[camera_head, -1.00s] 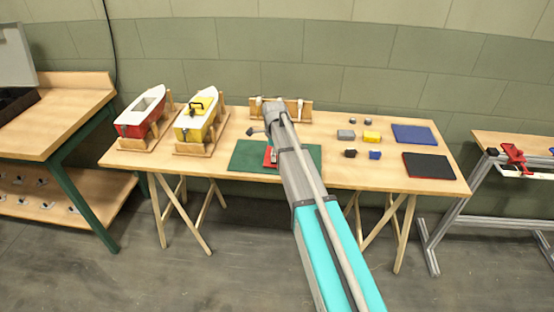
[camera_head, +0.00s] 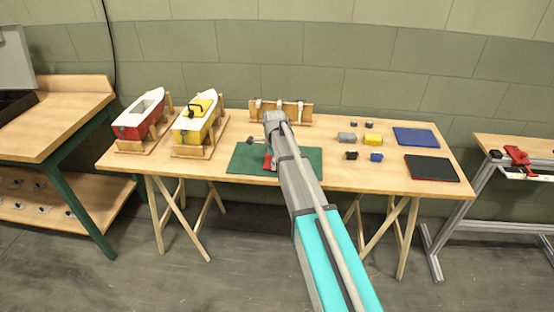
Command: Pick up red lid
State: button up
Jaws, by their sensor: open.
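A small red piece (camera_head: 267,162), which looks like the red lid, lies on the green mat (camera_head: 245,160) at the front middle of the table. My arm covers its right part, so its full outline is hidden. My gripper (camera_head: 256,143) is at the end of the arm, over the mat and just behind and above the red piece. It is open, but small and partly hidden by the arm. I cannot tell whether the fingers touch the red piece; nothing shows held.
A red-and-white boat (camera_head: 131,125) and a yellow-and-white boat (camera_head: 190,128) stand on wooden cradles at left. A wooden rack (camera_head: 297,109) stands behind the mat. Several small blocks, a blue mat (camera_head: 416,137) and a black mat (camera_head: 431,168) lie at right.

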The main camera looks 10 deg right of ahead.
grip_shut()
dwell(0.3)
jog(key=shift+r, duration=0.15)
notch_tip(320, 180, up, 3)
jog(key=p, duration=0.3)
jog(key=s+d+r+p, duration=0.1)
jog(key=s+r+p, duration=0.8)
jog(key=s, duration=0.5)
jog(key=shift+d+r+p, duration=0.3)
jog(key=shift+r+p, duration=0.1)
jog(key=shift+p, duration=0.1)
jog(key=shift+w, duration=0.1)
dwell(0.4)
